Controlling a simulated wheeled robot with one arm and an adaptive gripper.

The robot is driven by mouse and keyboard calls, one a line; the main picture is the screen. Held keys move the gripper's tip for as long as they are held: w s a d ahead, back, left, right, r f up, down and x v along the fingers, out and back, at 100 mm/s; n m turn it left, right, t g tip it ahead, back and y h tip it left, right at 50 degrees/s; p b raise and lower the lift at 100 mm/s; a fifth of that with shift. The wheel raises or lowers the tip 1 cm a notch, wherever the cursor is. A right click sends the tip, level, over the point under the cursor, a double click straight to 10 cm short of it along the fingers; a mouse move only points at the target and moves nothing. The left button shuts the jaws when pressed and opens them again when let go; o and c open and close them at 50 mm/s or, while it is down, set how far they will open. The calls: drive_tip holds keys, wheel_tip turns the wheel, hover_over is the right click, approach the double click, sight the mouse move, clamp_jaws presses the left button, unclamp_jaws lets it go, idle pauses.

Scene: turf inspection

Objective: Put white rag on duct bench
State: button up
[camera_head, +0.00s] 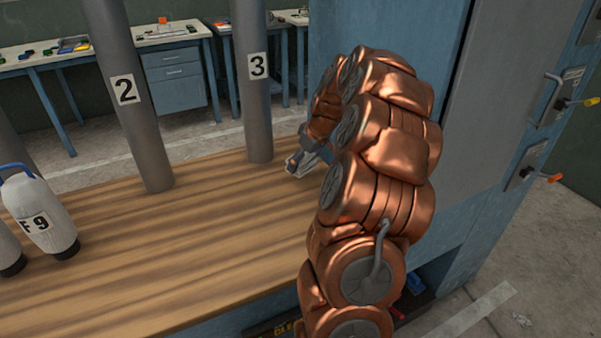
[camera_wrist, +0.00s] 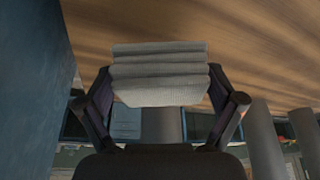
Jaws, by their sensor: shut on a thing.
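The white rag (camera_wrist: 160,73) is a folded stack of pale cloth layers in the wrist view. My gripper (camera_wrist: 160,88) is shut on it, with one finger on each side. In the head view my gripper (camera_head: 303,163) is at the far right part of the wooden-topped duct bench (camera_head: 130,265), right of duct 3, and my arm hides much of it. The bench top also fills the upper part of the wrist view (camera_wrist: 235,35). I cannot tell whether the rag touches the bench top.
Grey ducts marked 2 (camera_head: 127,90) and 3 (camera_head: 257,75) stand on the bench. A white bottle-like container (camera_head: 45,215) stands at the left. A blue cabinet (camera_head: 480,130) rises at the right. The middle and front of the bench are clear.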

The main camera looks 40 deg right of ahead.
sight(303, 181)
drive_tip(key=shift+f, duration=2.1)
drive_tip(key=shift+f, duration=0.2)
drive_tip(key=o, duration=0.9)
drive_tip(key=shift+c, duration=0.2)
drive_tip(key=shift+r, duration=0.1)
